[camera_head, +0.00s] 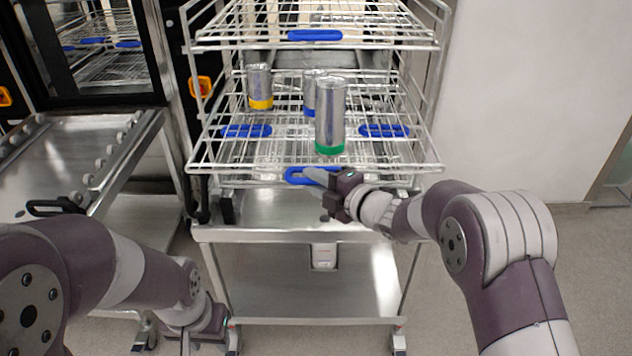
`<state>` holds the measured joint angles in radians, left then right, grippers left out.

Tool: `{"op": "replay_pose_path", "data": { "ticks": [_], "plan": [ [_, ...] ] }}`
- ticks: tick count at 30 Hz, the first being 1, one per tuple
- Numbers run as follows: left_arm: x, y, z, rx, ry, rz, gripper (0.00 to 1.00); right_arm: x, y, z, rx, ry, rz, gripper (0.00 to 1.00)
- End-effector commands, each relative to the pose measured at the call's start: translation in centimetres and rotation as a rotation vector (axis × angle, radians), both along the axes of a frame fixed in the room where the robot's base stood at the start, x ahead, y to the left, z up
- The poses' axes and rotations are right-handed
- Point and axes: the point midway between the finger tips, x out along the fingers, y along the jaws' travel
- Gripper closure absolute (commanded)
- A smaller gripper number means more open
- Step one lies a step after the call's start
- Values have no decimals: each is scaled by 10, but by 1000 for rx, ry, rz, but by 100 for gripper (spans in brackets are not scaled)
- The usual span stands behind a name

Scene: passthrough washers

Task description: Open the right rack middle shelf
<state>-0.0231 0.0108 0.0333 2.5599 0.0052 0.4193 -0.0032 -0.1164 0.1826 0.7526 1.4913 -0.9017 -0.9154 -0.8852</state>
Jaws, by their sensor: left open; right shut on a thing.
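The right rack (437,60) stands in front of me with wire shelves. Its middle shelf (215,160) is a wire basket carrying a can with a yellow band (259,85), a can with a blue band (309,95) and a taller can with a green band (331,110). A blue handle (297,176) is at the shelf's front edge. My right gripper (318,177) is shut on this handle, covering its right part. My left gripper (200,328) is low at the front left, beside the cart's lower part, away from the shelf; its fingers are hard to see.
An upper wire shelf (240,40) with a blue handle (315,35) is above. The rack stands on a steel cart (290,228). A second steel cart (70,150) is at the left, before an open washer (95,60). Floor at the right is clear.

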Motion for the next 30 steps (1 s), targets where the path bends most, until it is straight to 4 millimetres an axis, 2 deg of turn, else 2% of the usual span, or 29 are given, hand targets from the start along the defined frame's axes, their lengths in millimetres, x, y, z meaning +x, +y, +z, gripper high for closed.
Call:
{"op": "replay_pose_path", "data": {
  "ticks": [7,8,9,20,23,30],
  "plan": [
    [0,0,0,0,0,0,57,-1,0,-2,-1,4,1,100],
    [0,0,0,0,0,0,57,-1,0,-2,-1,4,1,72],
    [0,0,0,0,0,0,57,-1,0,-2,-1,4,1,59],
    [0,0,-1,0,0,0,57,-3,-3,0,-1,1,0,59],
    [0,0,-4,0,0,0,57,-12,-14,2,-1,0,-3,59],
    [0,0,-13,0,0,0,57,-53,-55,9,0,-1,-4,59]
  ]
}}
